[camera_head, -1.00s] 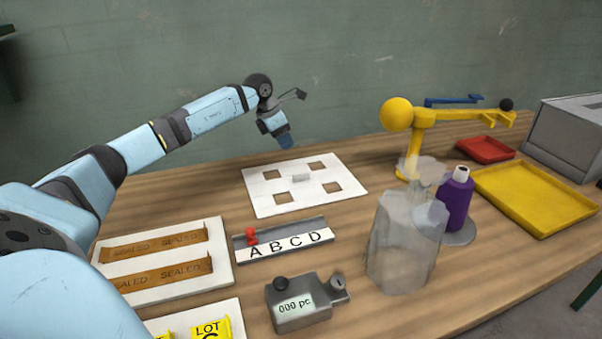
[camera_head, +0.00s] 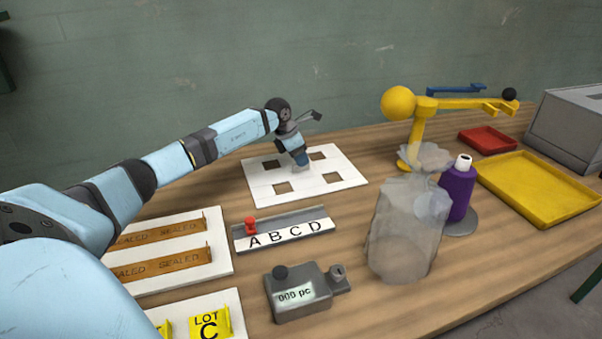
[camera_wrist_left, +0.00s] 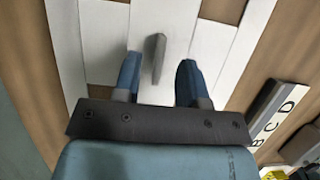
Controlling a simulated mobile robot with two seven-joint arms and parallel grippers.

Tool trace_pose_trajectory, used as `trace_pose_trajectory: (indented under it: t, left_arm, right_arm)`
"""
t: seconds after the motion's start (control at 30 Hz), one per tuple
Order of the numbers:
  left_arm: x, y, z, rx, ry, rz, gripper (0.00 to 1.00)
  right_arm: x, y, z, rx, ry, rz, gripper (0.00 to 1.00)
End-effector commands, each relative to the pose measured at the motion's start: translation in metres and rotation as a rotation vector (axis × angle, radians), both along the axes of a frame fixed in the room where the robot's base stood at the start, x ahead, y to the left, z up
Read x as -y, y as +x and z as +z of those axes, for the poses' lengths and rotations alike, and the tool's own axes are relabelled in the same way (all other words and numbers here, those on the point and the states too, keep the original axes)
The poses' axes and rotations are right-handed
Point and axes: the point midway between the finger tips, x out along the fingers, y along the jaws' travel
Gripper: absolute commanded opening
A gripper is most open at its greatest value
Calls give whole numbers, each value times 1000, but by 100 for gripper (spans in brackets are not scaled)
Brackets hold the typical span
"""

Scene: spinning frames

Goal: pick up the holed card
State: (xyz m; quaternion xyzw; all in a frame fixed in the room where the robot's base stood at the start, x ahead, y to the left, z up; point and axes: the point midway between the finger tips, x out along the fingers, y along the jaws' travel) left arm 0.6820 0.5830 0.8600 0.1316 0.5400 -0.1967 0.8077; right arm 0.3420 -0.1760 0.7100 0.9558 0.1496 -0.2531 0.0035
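The holed card (camera_head: 334,177) is a white sheet with several square cut-outs, lying flat at the back middle of the table. A small grey block stands up at its centre; the block shows in the left wrist view (camera_wrist_left: 157,55). My left gripper (camera_head: 302,168) is low over the middle of the card, pointing down. In the left wrist view its two blue fingers (camera_wrist_left: 157,80) are apart, with the grey block between and ahead of them and gaps on both sides. In the head view the gripper hides most of the block. My right gripper is not in view.
A grey rack lettered A B C D (camera_head: 286,234) lies in front of the card. A grey counter (camera_head: 299,297), a clear crumpled bag (camera_head: 403,235), a purple bottle (camera_head: 458,190) and a yellow stand (camera_head: 417,135) occupy the middle and right. A yellow tray (camera_head: 540,190) lies at right.

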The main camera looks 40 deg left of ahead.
Motion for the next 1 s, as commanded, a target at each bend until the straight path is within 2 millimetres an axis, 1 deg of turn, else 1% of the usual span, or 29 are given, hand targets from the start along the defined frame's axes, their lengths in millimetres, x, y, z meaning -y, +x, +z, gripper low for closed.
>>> trace_pose_trajectory:
  t: [0.03,0.13,0.37,0.47,0.5,0.53,0.57,0.87,1.0]
  left_arm:
    - [3,3,-10,0,-2,0,38]
    - [5,7,-20,1,-3,0,38]
    - [4,8,-21,1,0,0,38]
    - [4,8,-21,1,0,0,18]
    - [4,8,-21,1,0,0,8]
    - [4,8,-21,1,0,0,2]
    - [4,8,-21,1,0,0,0]
    - [4,8,-21,1,0,0,0]
    - [4,8,-15,2,0,0,0]
  right_arm:
    - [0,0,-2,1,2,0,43]
    - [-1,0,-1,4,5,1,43]
    - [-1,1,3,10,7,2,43]
    - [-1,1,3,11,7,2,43]
    - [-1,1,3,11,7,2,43]
    - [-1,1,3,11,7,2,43]
    - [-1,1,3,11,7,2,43]
    - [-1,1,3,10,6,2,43]
    - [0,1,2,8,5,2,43]
